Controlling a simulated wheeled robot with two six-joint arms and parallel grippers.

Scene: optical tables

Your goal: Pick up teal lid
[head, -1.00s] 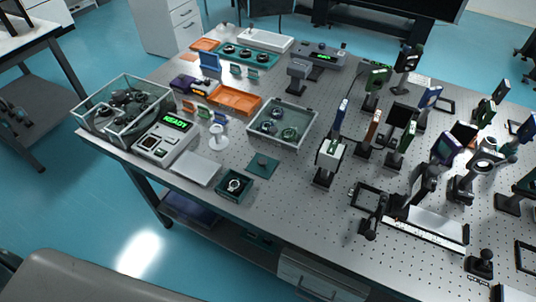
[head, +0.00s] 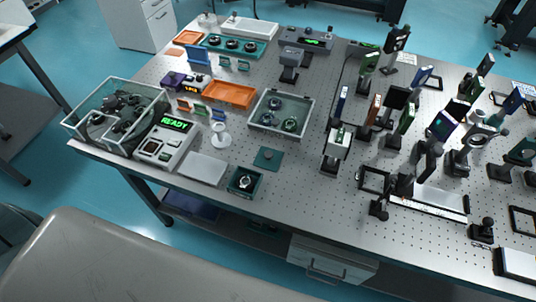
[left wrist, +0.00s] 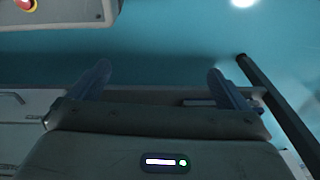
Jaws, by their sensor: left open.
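The teal lid (head: 268,158) is a flat square piece with a small dark knob. It lies on the perforated table top (head: 290,208), apart from the small open teal box (head: 245,181) just in front of it. That box holds a round ring-shaped optic. My left gripper (left wrist: 158,82) shows only in the left wrist view, its two fingers wide apart with nothing between them. Neither the lid nor the table top's items can be made out in that wrist view. My right gripper is in neither current view.
A pale flat plate (head: 202,168) lies left of the teal box. A grey tray (head: 279,101) of round optics stands behind the lid. A black post mount (head: 335,150) stands to the right. Bare table lies right of the lid.

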